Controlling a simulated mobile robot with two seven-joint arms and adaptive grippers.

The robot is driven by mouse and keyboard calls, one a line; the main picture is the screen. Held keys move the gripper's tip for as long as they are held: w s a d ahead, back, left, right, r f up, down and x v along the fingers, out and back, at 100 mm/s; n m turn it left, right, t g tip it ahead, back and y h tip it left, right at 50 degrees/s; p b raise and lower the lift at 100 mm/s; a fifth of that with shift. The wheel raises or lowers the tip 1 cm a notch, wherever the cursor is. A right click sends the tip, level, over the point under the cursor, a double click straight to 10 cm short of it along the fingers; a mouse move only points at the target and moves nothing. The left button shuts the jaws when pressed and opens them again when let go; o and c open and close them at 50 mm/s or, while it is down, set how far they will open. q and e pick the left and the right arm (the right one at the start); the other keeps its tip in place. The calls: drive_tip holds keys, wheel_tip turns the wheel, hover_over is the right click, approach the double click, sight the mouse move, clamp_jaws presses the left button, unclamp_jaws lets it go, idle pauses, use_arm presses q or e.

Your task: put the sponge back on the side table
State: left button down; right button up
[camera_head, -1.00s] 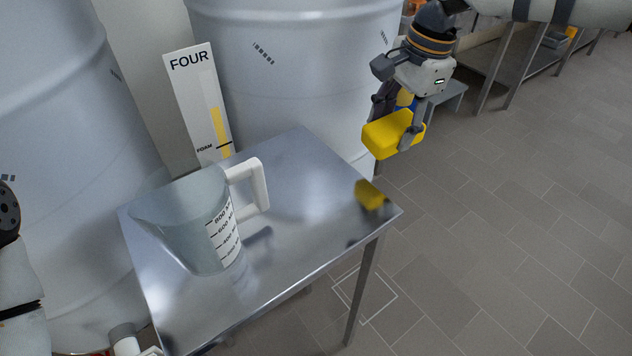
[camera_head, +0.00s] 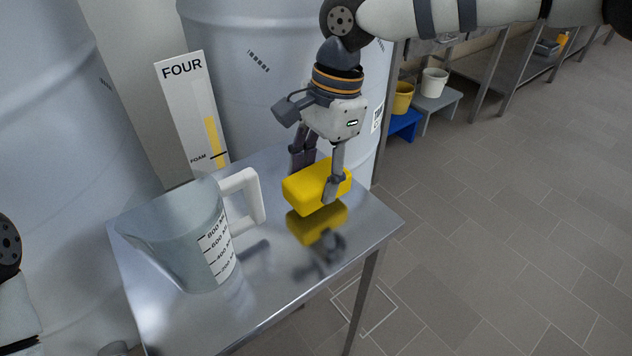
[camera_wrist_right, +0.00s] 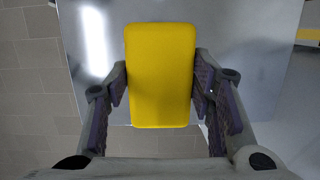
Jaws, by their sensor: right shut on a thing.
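The yellow sponge (camera_head: 306,190) is held in my right gripper (camera_head: 320,180), above the right part of the steel side table (camera_head: 275,290). Its reflection shows in the tabletop below it, with a gap between them. In the right wrist view the sponge (camera_wrist_right: 160,75) sits between the two fingers of my right gripper (camera_wrist_right: 160,88), which press on its long sides. The table (camera_wrist_right: 225,45) lies behind it there. My left gripper is not in view; only part of my left arm shows at the left edge.
A clear measuring jug (camera_head: 180,235) with a white handle stands on the table's left part. A sign reading FOUR (camera_head: 192,110) stands behind the table, between large pale tanks (camera_head: 240,50). Yellow and white buckets (camera_head: 434,82) stand on low stools at the back.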

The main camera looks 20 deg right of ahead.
drive_tip(key=shift+f, duration=0.9)
drive_tip(key=shift+f, duration=0.1)
drive_tip(key=o, duration=1.6)
drive_tip(key=shift+c, duration=0.2)
wheel_tip(320, 180, up, 12)
drive_tip(key=d, duration=0.2)
drive_tip(key=shift+w+d, duration=0.2)
drive_tip(key=shift+w, duration=0.1)
